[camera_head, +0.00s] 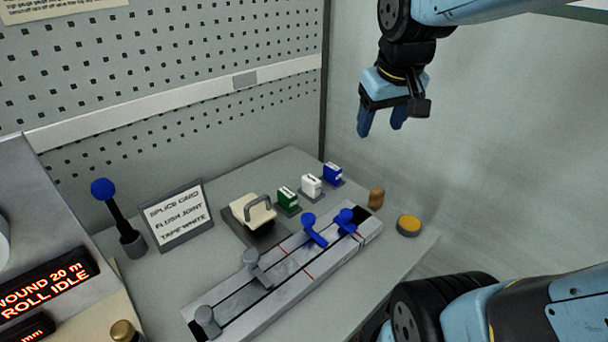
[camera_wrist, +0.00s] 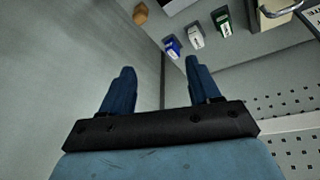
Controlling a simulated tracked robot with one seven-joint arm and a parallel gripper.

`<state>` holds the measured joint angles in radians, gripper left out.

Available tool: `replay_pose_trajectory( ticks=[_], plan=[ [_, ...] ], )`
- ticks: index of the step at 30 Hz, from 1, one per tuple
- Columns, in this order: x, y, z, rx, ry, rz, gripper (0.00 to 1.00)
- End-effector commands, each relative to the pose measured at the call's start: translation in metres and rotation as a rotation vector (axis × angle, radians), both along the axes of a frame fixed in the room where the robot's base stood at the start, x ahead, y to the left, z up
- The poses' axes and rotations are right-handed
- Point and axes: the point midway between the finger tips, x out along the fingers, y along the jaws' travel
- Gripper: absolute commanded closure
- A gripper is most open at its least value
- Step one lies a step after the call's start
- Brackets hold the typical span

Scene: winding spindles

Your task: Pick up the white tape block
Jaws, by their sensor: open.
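The white tape block (camera_head: 311,185) stands on a small dark base on the bench, between a green block (camera_head: 287,198) and a blue block (camera_head: 332,174). In the wrist view the white tape block (camera_wrist: 195,36) is beyond my right-hand finger, with the blue block (camera_wrist: 172,46) and green block (camera_wrist: 222,22) on either side. My gripper (camera_head: 383,122) hangs high above the bench, up and to the right of the blocks. It is open and empty, its two blue fingers apart (camera_wrist: 157,82), touching nothing.
A splicing track (camera_head: 285,275) with blue and grey clamps lies in front of the blocks. A cream handled block (camera_head: 252,212), a sign (camera_head: 176,215), a wooden peg (camera_head: 376,198) and a yellow button (camera_head: 409,225) stand around. A perforated panel (camera_head: 190,60) rises behind.

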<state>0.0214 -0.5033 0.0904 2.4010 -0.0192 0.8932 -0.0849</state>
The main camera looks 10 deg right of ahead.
Motion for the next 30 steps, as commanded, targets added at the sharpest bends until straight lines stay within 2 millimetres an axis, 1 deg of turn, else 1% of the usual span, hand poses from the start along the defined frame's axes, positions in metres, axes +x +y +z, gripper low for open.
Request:
replay_pose_trajectory(
  ticks=[1, 6, 11, 18, 21, 24, 30],
  plan=[
    [0.013, 0.005, -0.006, -0.011, 0.028, 0.024, 0.38],
    [0.049, 0.022, -0.025, -0.043, 0.106, 0.110, 0.38],
    [0.082, 0.040, -0.048, -0.060, 0.178, 0.194, 0.38],
    [0.125, 0.069, -0.091, -0.059, 0.278, 0.320, 0.38],
    [0.138, 0.079, -0.107, -0.053, 0.311, 0.364, 0.38],
    [0.147, 0.087, -0.119, -0.048, 0.333, 0.398, 0.38],
    [0.155, 0.095, -0.133, -0.041, 0.355, 0.429, 0.38]
  ],
)
